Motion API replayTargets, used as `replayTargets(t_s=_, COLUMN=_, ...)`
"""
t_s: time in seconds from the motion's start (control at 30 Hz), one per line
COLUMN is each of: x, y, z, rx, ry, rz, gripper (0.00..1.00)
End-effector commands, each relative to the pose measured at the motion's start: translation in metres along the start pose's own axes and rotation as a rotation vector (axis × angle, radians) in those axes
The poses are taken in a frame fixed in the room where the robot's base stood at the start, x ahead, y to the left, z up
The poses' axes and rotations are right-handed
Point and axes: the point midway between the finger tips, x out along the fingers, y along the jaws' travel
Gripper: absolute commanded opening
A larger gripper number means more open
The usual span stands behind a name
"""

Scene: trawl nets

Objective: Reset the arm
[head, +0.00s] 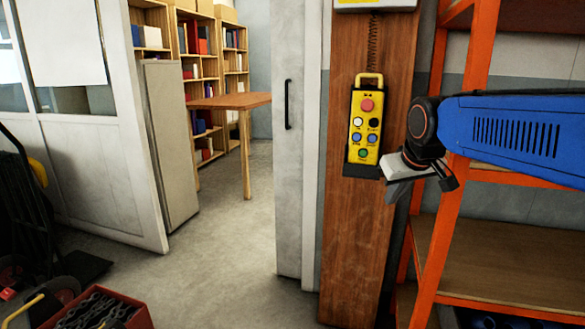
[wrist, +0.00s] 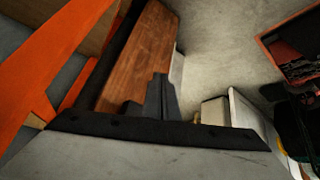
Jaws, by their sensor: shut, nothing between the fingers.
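My arm (head: 515,128), blue with a black wrist joint, reaches in from the right edge in the head view. My gripper (head: 392,192) hangs at its end, just right of and below the yellow control pendant (head: 365,128). In the wrist view my gripper (wrist: 157,92) has its dark fingers together with nothing between them. The pendant hangs on a wooden post (head: 352,235) and has several coloured buttons, a red one at the top. I cannot tell whether my gripper touches the post or the pendant.
An orange shelving rack (head: 447,215) stands close behind and below my arm. A red crate (head: 103,308) with dark contents sits on the floor at lower left, near a hand truck (head: 40,215). A wooden table (head: 228,101) stands beyond the doorway. The floor (head: 215,255) between is clear.

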Motion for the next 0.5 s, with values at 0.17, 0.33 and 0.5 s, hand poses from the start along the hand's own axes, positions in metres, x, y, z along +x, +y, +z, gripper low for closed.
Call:
replayTargets(t_s=0.17, x=-0.011, y=-0.003, z=0.082, rx=0.051, ry=-0.044, rz=-0.001, gripper=0.0)
replayTargets(t_s=0.33, x=-0.015, y=-0.01, z=0.159, rx=0.101, ry=-0.087, rz=-0.003, gripper=0.0)
replayTargets(t_s=0.5, x=-0.012, y=-0.019, z=0.234, rx=0.15, ry=-0.129, rz=-0.004, gripper=0.0)
